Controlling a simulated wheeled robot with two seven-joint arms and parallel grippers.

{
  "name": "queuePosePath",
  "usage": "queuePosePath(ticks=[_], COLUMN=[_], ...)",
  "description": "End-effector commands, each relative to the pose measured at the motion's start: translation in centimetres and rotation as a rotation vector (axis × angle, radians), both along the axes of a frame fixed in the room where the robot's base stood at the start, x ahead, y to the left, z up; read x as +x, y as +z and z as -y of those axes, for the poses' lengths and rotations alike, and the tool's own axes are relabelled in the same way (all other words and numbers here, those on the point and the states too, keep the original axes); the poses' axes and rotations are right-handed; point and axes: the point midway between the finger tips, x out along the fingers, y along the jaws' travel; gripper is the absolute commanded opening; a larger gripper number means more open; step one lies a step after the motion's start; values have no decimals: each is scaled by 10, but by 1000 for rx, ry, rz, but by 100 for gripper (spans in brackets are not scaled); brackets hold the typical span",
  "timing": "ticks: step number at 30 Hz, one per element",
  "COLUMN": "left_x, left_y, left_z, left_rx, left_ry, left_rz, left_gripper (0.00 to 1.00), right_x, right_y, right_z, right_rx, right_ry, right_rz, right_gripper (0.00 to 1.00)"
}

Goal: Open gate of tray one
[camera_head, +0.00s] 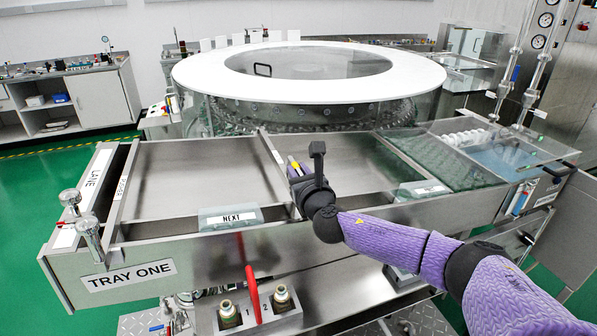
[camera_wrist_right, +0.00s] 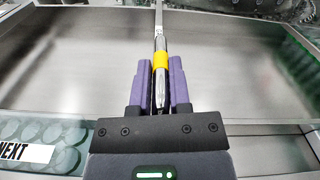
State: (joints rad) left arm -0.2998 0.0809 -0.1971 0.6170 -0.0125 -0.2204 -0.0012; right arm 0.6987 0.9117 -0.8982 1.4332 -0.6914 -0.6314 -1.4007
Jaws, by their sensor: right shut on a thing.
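Tray one is the steel tray with the "TRAY ONE" label (camera_head: 129,275) on its front wall. A thin upright divider (camera_head: 270,150) separates its left bay (camera_head: 195,170) from the bay on the right (camera_head: 350,165). My right gripper (camera_head: 295,170) is over this divider, shut on a slim metal handle with a yellow band (camera_wrist_right: 160,62). In the right wrist view the purple fingers (camera_wrist_right: 160,85) flank the handle, which lines up with the divider (camera_wrist_right: 159,20). Whether the handle is fixed to a gate is hard to tell. My left gripper is out of view.
A clear block marked "NEXT" (camera_head: 231,218) sits at the front of the left bay. A red lever (camera_head: 252,290) stands below the front wall. The round washer (camera_head: 300,75) is behind the tray. A wet, bubbled section (camera_head: 445,160) lies to the right.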

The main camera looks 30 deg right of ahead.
Motion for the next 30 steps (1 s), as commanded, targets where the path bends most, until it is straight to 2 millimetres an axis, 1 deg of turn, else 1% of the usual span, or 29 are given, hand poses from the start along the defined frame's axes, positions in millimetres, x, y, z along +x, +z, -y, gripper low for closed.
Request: queuePosePath(ticks=[13,20,30], left_x=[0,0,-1], left_y=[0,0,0], left_z=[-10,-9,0], left_rx=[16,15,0], left_ry=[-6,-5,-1], left_rz=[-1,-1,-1], left_gripper=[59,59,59], right_x=[0,0,0], right_y=[0,0,1], right_z=[1,1,1], right_rx=[-2,-2,-3], right_ry=[-2,-2,-2], right_rz=[0,0,0], right_gripper=[0,0,0])
